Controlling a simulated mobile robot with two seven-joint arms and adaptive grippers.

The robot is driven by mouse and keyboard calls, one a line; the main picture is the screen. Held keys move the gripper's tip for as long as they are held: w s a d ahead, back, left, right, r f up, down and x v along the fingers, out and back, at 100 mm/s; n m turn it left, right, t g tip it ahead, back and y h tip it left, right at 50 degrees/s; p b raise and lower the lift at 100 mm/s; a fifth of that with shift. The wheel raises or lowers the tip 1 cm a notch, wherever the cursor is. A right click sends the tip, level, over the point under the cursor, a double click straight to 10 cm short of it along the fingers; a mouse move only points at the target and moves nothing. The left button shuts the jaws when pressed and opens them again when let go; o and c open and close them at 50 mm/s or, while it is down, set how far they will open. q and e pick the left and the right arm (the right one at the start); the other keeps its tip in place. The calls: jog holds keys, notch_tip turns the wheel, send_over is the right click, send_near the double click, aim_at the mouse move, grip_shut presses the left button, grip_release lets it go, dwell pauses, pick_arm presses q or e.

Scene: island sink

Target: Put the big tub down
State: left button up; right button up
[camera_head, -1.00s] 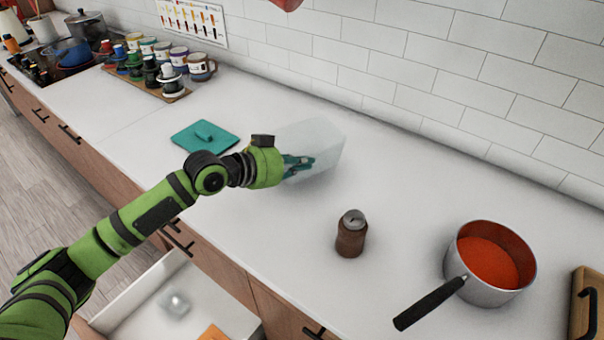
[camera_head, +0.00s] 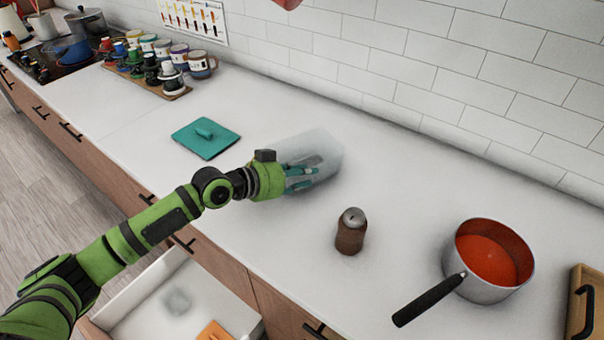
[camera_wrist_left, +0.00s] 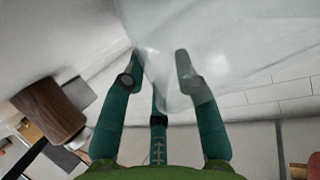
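The big tub (camera_head: 322,150) is a clear, frosted container above the middle of the white counter, towards the wall. My left gripper (camera_head: 302,176) is closed on its near side with teal fingers. In the left wrist view the tub (camera_wrist_left: 215,35) fills the top, and one finger of the gripper (camera_wrist_left: 158,68) shows through its clear wall. The tub is low, with a soft shadow near its base; I cannot tell whether it touches the counter. My right gripper is not in view.
A teal lid (camera_head: 205,138) lies left of the tub. A brown shaker (camera_head: 351,232) and a pot of red sauce (camera_head: 490,262) stand to the right. An open drawer (camera_head: 150,285) is below. Bare counter surrounds the tub.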

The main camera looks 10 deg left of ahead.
pick_arm(q)
jog(key=shift+r, duration=0.25)
jog(key=shift+s+a, duration=0.25)
jog(key=shift+a, duration=0.05)
jog(key=b+v, duration=0.2)
jog(key=v, duration=0.9)
jog(key=shift+r, duration=0.25)
jog(key=shift+s, duration=0.1)
